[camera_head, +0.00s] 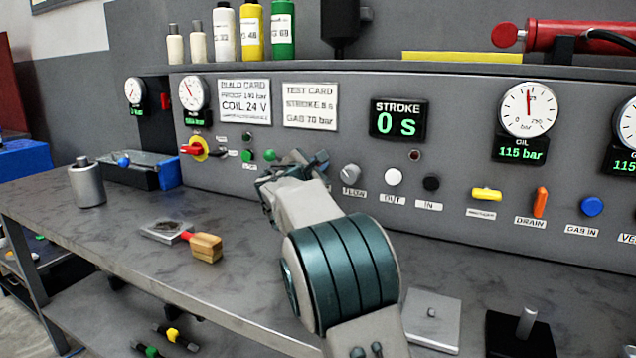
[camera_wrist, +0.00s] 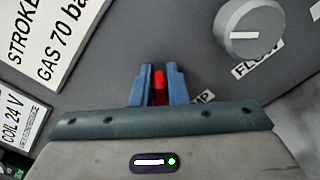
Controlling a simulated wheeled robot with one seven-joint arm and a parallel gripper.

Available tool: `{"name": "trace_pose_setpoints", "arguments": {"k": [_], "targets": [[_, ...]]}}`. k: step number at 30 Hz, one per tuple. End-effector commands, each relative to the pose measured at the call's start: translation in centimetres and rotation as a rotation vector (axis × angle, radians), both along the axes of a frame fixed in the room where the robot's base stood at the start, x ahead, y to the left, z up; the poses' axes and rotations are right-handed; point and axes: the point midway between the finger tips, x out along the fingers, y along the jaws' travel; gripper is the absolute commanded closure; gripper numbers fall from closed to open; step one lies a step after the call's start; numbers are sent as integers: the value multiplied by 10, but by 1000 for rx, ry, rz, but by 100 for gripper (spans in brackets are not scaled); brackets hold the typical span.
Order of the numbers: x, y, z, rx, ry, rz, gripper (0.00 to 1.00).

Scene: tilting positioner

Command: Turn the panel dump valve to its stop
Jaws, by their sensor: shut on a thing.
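My gripper (camera_wrist: 160,84) is at the panel, its two blue fingers shut on a small red handle (camera_wrist: 159,80) in the wrist view. A label (camera_wrist: 202,98) ending in "MP" shows just right of the fingers, partly hidden, so the handle appears to be the dump valve. The fingers and hand cover most of the valve, and its turn angle cannot be told. In the head view my gripper (camera_head: 318,160) reaches the panel left of the FLOW knob, and the valve is hidden there.
The grey FLOW knob (camera_head: 350,174) is close on the right; it also shows in the wrist view (camera_wrist: 248,30). A green button (camera_head: 270,155) is to the left.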

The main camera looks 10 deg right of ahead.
Motion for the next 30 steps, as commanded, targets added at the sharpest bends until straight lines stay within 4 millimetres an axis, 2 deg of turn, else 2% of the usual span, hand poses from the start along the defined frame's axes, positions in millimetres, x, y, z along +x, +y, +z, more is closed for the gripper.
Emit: {"name": "trace_pose_setpoints", "arguments": {"k": [1, 18, 30], "targets": [[-1, -1, -10, 38, -29, -1, 100], [-4, -6, -18, 458, -333, -2, 100], [-4, -6, -19, 632, -459, -2, 100]]}}
